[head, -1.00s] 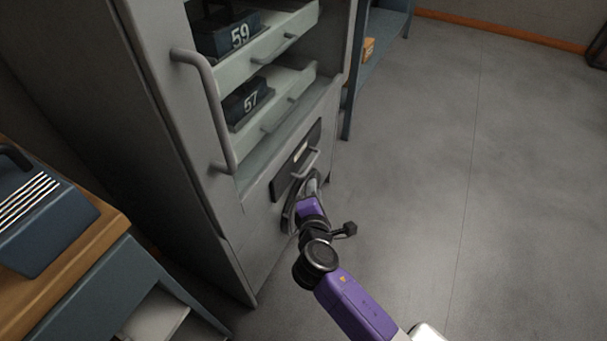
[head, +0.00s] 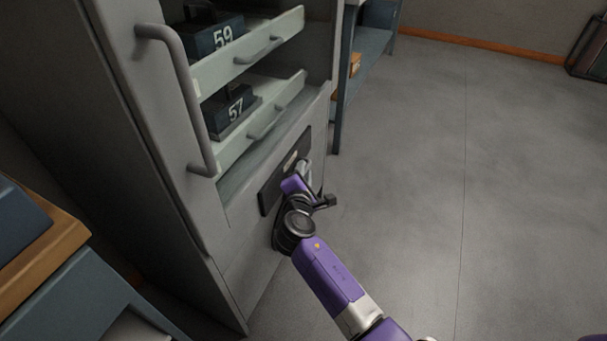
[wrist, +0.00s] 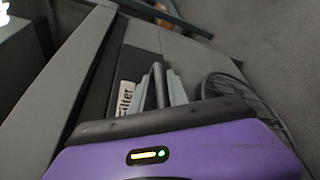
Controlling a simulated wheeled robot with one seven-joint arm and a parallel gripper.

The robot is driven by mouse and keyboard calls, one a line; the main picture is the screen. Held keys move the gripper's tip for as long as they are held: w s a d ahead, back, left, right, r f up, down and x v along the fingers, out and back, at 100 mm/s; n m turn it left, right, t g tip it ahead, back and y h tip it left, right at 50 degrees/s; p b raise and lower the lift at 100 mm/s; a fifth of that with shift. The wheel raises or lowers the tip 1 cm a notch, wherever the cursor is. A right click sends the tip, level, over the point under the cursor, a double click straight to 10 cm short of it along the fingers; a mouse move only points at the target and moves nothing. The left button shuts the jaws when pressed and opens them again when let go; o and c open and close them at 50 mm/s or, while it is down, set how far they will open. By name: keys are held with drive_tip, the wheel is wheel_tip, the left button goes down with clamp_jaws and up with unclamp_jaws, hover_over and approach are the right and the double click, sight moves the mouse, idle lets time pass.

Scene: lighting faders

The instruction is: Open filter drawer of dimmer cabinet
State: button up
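The dimmer cabinet (head: 245,262) is grey and stands at the left of the head view. Its filter drawer (head: 270,192) is a dark panel low on the front, and looks flush with it. In the wrist view, the drawer front (wrist: 126,66) carries a white "Filter" label (wrist: 125,98). The drawer handle (wrist: 158,80) stands out beside the label. My gripper (head: 304,169) is at the handle, hiding most of it in the head view. In the wrist view, grey fingertips (wrist: 175,90) are close beside the handle; whether they grip it is unclear.
Above are two pulled-out trays, with boxes marked 59 (head: 214,36) and 57 (head: 232,112). The cabinet's tall side handle (head: 190,95) is at left. A wooden-topped bench (head: 45,255) stands at lower left, a blue shelf (head: 368,50) behind.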

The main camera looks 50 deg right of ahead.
clamp_jaws()
idle(1.5)
